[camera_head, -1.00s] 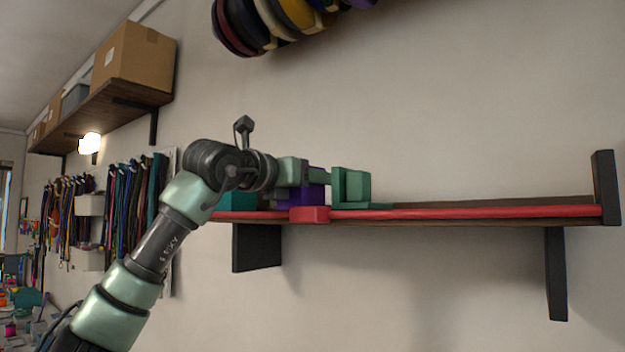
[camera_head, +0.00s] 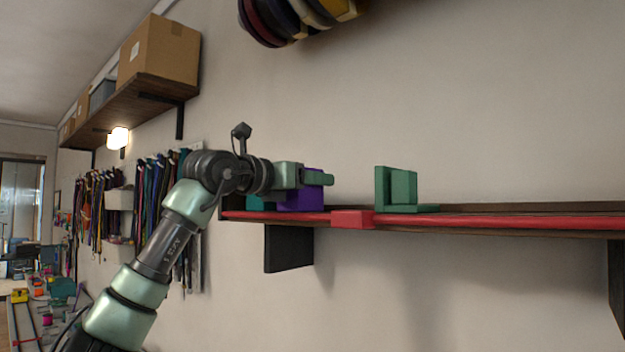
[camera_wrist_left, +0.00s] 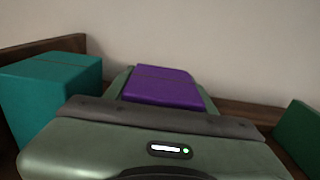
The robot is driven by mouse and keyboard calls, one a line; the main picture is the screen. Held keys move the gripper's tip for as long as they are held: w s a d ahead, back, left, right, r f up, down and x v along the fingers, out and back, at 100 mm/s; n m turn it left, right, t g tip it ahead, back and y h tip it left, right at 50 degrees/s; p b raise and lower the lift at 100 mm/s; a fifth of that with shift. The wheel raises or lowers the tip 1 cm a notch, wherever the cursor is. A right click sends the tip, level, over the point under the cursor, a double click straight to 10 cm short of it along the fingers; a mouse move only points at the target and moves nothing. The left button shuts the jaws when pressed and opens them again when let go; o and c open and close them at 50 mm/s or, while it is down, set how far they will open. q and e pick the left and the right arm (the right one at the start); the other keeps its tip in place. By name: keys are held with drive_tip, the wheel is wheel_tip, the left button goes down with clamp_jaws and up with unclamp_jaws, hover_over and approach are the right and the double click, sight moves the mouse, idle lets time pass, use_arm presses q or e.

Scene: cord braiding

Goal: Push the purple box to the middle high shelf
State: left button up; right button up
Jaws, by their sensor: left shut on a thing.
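The purple box (camera_head: 306,192) stands on the wall shelf (camera_head: 500,211), near its left end. A teal box (camera_head: 259,203) is just left of it, partly hidden by my arm. My left gripper (camera_head: 325,180) is at the purple box and shut on it. The left wrist view shows the purple box (camera_wrist_left: 163,88) between the green fingers, with the teal box (camera_wrist_left: 52,98) to the left. The fingertips are partly hidden there. My right gripper is not in view.
The shelf is clear right of the bracket. A higher shelf (camera_head: 140,104) with cardboard boxes is at the upper left.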

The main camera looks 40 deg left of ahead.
use_arm(q)
drive_tip(key=o, duration=1.7)
drive_tip(key=s+b, duration=0.1)
drive_tip(key=s, duration=0.1)
drive_tip(key=s+b, duration=0.1)
drive_tip(key=s, duration=0.2)
drive_tip(key=s+b, duration=0.1)
drive_tip(key=s, duration=0.1)
drive_tip(key=shift+s+a, duration=0.4)
drive_tip(key=shift+f, duration=0.1)
